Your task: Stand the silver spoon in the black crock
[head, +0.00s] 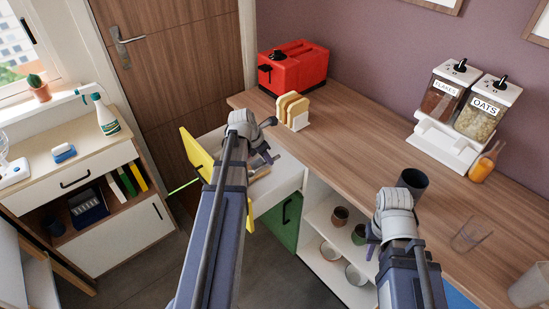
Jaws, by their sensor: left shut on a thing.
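The black crock (412,181) stands upright on the wooden counter, just beyond my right wrist. My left gripper (264,166) reaches over an open drawer (288,179) with a yellow front (199,153). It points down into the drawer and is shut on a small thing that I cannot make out. I cannot pick out the silver spoon; it may be hidden at these jaws or in the drawer. My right gripper (373,240) is low in front of the counter edge, below the crock. Its fingers are mostly hidden by the wrist, and nothing shows in them.
A red toaster (292,67) and a toast rack (293,110) stand at the counter's far end. Cereal dispensers (465,105), an orange bottle (484,164) and clear glasses (470,235) stand to the right. Below are open shelves with cups (340,216). The counter's middle is free.

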